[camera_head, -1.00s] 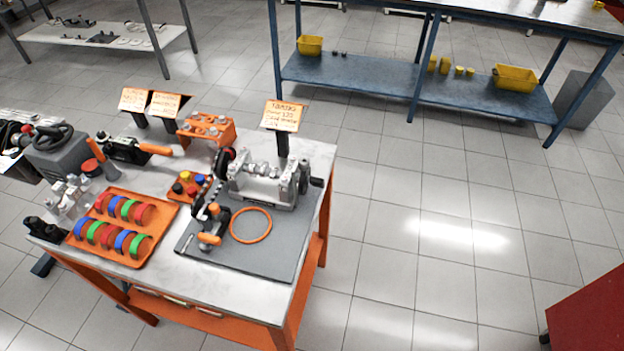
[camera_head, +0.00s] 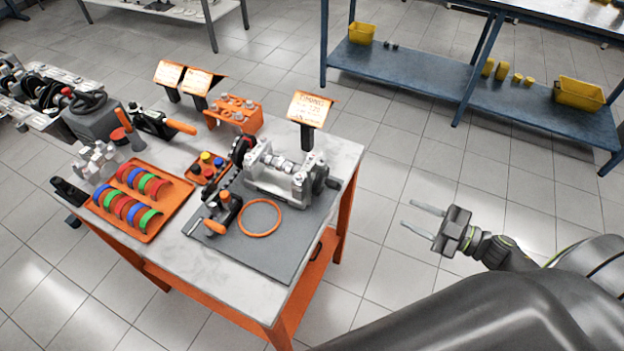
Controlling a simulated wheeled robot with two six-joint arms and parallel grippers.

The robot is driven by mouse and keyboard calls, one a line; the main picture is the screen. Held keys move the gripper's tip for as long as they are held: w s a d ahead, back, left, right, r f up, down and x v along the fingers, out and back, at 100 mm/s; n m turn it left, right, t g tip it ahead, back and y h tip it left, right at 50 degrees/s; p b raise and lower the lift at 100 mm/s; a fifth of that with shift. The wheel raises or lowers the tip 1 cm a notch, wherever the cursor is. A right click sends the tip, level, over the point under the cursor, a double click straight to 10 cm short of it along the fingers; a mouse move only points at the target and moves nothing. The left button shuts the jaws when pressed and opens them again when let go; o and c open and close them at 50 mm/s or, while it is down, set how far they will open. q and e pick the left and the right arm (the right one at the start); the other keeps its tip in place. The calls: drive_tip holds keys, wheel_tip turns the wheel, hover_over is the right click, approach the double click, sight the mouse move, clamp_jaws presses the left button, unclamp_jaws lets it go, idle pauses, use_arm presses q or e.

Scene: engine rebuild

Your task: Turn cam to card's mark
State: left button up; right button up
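The cam assembly, a silver fixture (camera_head: 290,178) with a shaft across it, stands on the grey mat (camera_head: 262,252) on the workbench. A dark wheel (camera_head: 241,149) is at its left end and a dark crank knob (camera_head: 331,183) at its right end. The timing card (camera_head: 308,109) stands upright on a black post behind the fixture; its writing is too small to read surely. My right gripper (camera_head: 424,217) is open and empty over the floor, right of the bench and apart from it. My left gripper is not in view.
An orange ring (camera_head: 259,218) and an orange-handled tool (camera_head: 219,213) lie in front of the fixture. An orange tray (camera_head: 150,232) of coloured half-rings is at left. A blue shelf bench (camera_head: 420,88) is at the back; floor right of the workbench is clear.

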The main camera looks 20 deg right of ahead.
drive_tip(key=a+r+n+y, duration=0.1)
drive_tip(key=a+r, duration=0.1)
drive_tip(key=p, duration=0.5)
approach(340, 188)
drive_tip(key=shift+g, duration=0.4)
drive_tip(key=x, duration=0.8)
drive_tip(key=shift+w+r, duration=0.4)
drive_tip(key=shift+w+a+f, duration=0.1)
drive_tip(key=shift+w+a, duration=0.35)
drive_tip(key=shift+a, duration=0.05)
drive_tip(key=shift+c, duration=0.5)
clamp_jaws()
